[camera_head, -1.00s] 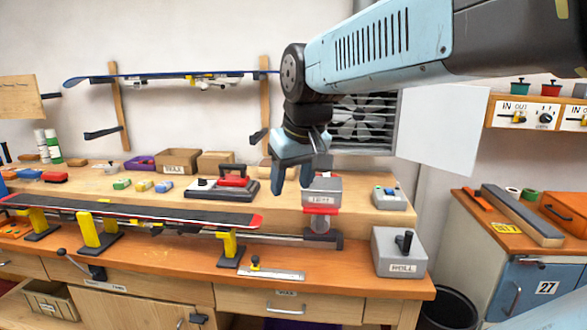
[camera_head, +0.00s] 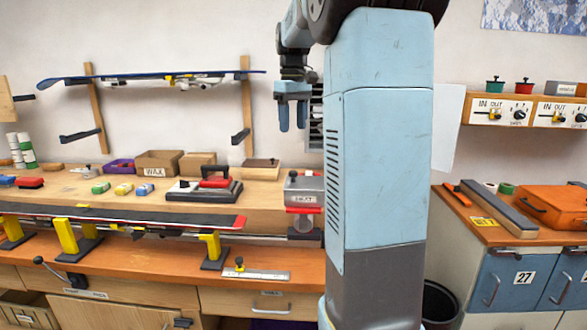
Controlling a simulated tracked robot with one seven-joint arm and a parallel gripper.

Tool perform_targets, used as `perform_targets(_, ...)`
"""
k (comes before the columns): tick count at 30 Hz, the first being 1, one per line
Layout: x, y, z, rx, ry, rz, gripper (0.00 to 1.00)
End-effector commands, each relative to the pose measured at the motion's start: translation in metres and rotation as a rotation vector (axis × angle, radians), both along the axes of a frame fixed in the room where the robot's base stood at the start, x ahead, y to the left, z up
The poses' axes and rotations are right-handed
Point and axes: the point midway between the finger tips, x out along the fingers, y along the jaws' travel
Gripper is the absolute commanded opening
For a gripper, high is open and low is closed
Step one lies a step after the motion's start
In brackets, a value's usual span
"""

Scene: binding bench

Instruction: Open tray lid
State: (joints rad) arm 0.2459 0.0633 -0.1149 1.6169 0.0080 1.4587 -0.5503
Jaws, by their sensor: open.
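No tray lid can be picked out for certain. A grey and red unit (camera_head: 304,186) with a small, hard-to-read label stands at the right end of the bench shelf, partly hidden by my arm. A small wooden box with a dark top (camera_head: 260,169) sits behind it to the left; I cannot tell whether that top is a lid. My gripper (camera_head: 291,116) is open and empty, its fingers pointing down.
A ski (camera_head: 120,216) lies along yellow clamps at the bench front. A red-handled iron (camera_head: 214,180) and cardboard boxes (camera_head: 158,162) stand on the shelf. An orange case (camera_head: 545,205) rests on the right cabinet. My arm hides the right end of the bench.

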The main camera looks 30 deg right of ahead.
Motion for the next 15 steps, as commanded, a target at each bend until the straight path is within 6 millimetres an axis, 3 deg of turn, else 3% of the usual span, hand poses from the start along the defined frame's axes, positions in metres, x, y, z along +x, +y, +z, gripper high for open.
perform_targets(7, 0.002, -0.002, -0.019, 0.002, 0.006, 0.002, 0.55)
perform_targets(15, 0.002, -0.002, -0.066, 0.002, 0.006, 0.002, 0.55)
